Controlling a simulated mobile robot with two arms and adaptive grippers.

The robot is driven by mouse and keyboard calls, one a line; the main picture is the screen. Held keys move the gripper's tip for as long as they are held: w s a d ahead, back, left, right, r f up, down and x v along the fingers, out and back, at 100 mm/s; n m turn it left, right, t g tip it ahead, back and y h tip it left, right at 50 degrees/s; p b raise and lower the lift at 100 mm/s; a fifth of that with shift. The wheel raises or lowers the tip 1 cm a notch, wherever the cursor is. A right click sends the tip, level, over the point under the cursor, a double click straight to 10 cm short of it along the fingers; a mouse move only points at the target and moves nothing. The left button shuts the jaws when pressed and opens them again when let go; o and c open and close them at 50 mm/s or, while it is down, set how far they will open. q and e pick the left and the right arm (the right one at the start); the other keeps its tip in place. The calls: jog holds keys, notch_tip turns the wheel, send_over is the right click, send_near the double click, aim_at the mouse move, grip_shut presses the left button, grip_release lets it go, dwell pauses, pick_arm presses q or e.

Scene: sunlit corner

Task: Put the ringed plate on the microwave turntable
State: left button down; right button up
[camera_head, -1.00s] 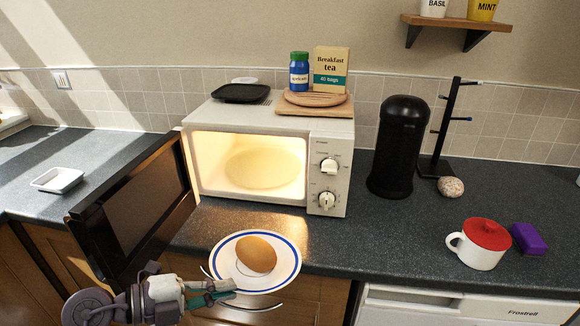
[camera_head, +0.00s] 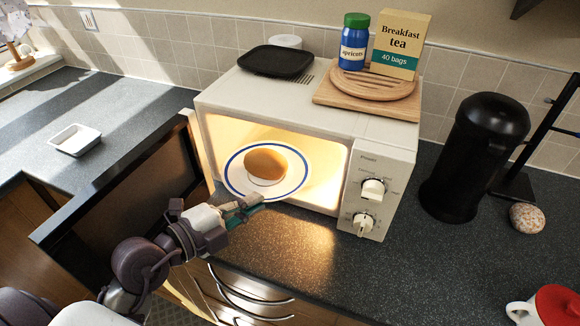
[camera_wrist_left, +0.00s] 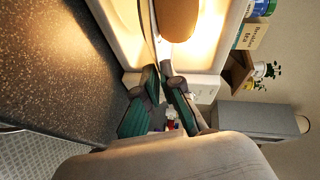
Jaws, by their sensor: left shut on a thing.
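The ringed plate (camera_head: 296,184) is white with a blue ring and bears a brown, egg-shaped bread roll or potato (camera_head: 266,163). It is at the mouth of the open, lit microwave (camera_head: 262,103), its far part inside. My left gripper (camera_head: 250,204) is shut on the plate's near rim. In the left wrist view, the fingers (camera_wrist_left: 158,75) pinch the plate's edge, and the brown item (camera_wrist_left: 177,18) shows beyond. The turntable is hidden behind the plate. My right gripper is not in view.
The open microwave door (camera_head: 125,205) stands left of my left arm. A wooden board (camera_head: 330,97), apricot jar (camera_head: 354,45), tea box (camera_head: 402,45) and black tray (camera_head: 276,62) are on the microwave. A black canister (camera_head: 474,150) stands right. The counter in front (camera_head: 310,262) is clear.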

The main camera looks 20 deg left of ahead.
pick_arm(q)
jog(key=w, duration=0.4)
jog(key=shift+r+b, duration=0.1)
jog(key=shift+b, duration=0.2)
jog(key=p, duration=0.2)
send_near(285, 153)
jog(key=w+d, duration=0.4)
jog(key=shift+f, duration=0.25)
jog(key=w, duration=0.3)
jog(key=shift+w+d+f, duration=0.1)
jog(key=shift+w, duration=0.85)
jog(key=shift+s+f, duration=0.1)
jog(key=shift+f, duration=0.9)
notch_tip(285, 153, down, 4)
jog(key=shift+f, duration=0.1)
jog(key=shift+w+f, duration=0.2)
jog(key=shift+f, duration=0.2)
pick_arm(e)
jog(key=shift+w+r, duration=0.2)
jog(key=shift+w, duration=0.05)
pick_arm(q)
jog(key=c, duration=1.6)
grip_release()
jog(key=shift+f, duration=0.15)
jog(key=shift+c, duration=0.2)
jog(key=shift+o, duration=0.2)
jog(key=shift+d, duration=0.1)
